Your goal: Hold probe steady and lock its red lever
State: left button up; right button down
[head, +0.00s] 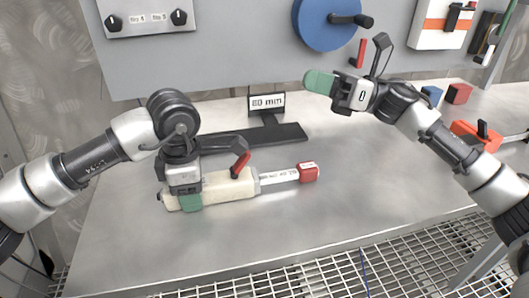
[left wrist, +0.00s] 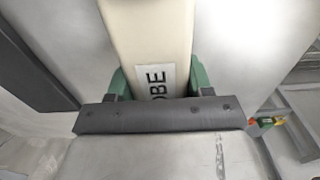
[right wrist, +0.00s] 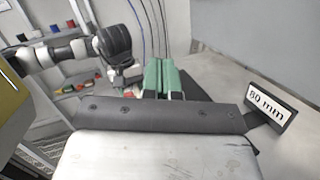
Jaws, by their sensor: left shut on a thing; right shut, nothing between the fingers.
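The probe (head: 221,187) is a cream-coloured body lying on the steel table, with a graduated white rod (head: 279,176) and a red tip block (head: 308,172) at its right end. Its red lever (head: 240,164) stands up at a tilt near the rod end of the body. My left gripper (head: 190,201) is shut on the left part of the body from above; in the left wrist view its green fingers (left wrist: 160,80) sit on both sides of the probe. My right gripper (head: 319,82) is raised at the back right, away from the probe, with its green fingers (right wrist: 159,78) together and empty.
An "80 mm" sign (head: 267,103) and a dark flat bar (head: 262,138) stand behind the probe. A blue wheel (head: 322,22) and switch box (head: 146,17) are on the back panel. Red and blue blocks (head: 459,93) lie at the right.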

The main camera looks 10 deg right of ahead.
aim_at(247, 158)
jog(key=s+f+n+g+h, duration=0.1)
jog(key=f+n+g, duration=0.1)
jog(key=s+a+f+n+g+h, duration=0.1)
jog(key=s+f+n+g, duration=0.1)
jog(key=f, duration=0.1)
jog(key=s+f+n+g+h, duration=0.1)
jog(key=s+f, duration=0.1)
jog(key=f, duration=0.1)
jog(key=shift+a+f+n+g, duration=0.2)
jog(key=shift+f+n+g, duration=0.05)
jog(key=shift+n+g, duration=0.15)
jog(key=shift+s+d+f+h, duration=0.1)
jog(key=shift+s+f+h, duration=0.1)
jog(key=shift+f+h, duration=0.15)
jog(key=a, duration=0.3)
jog(key=a+f, duration=0.1)
jog(key=a, duration=0.6)
jog(key=shift+f, duration=0.4)
jog(key=shift+r, duration=0.1)
jog(key=shift+a+r+n+h, duration=0.35)
jog(key=shift+r+h, duration=0.15)
jog(key=shift+h, duration=0.55)
jog(key=shift+a+r+h, duration=0.1)
jog(key=shift+a+h, duration=0.05)
jog(key=shift+h, duration=0.95)
